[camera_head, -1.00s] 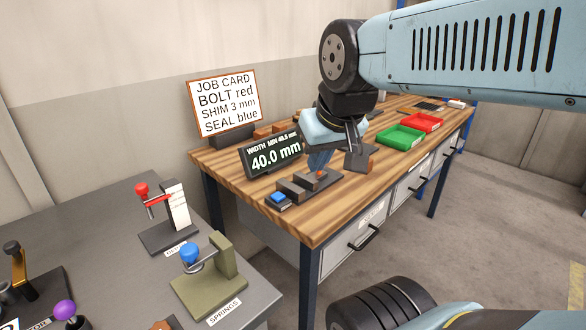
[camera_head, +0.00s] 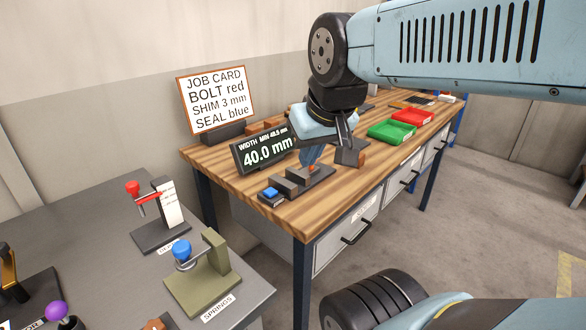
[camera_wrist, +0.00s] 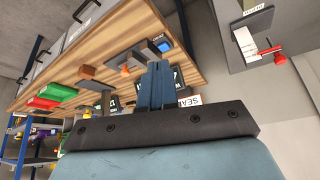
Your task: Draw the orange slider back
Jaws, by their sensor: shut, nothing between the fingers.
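The orange slider (camera_head: 313,168) shows as a small orange piece on a dark gauge base (camera_head: 322,176) on the wooden bench, partly hidden by my gripper. In the wrist view the orange piece (camera_wrist: 125,69) is just left of my fingertips. My gripper (camera_head: 310,160) points down at it, fingers together and empty; the fingers show in the wrist view (camera_wrist: 158,68). I cannot tell whether they touch the slider. A blue button (camera_head: 270,192) sits at the gauge's near left end. The display (camera_head: 264,150) behind reads 40.0 mm, with a width minimum line above.
A dark stand with a brown block (camera_head: 352,153) is close right of my gripper. Green (camera_head: 391,131) and red (camera_head: 412,117) trays lie farther along the bench. A job card (camera_head: 212,99) stands behind. A grey table (camera_head: 95,215) with clamp stands is at left. Bench front is clear.

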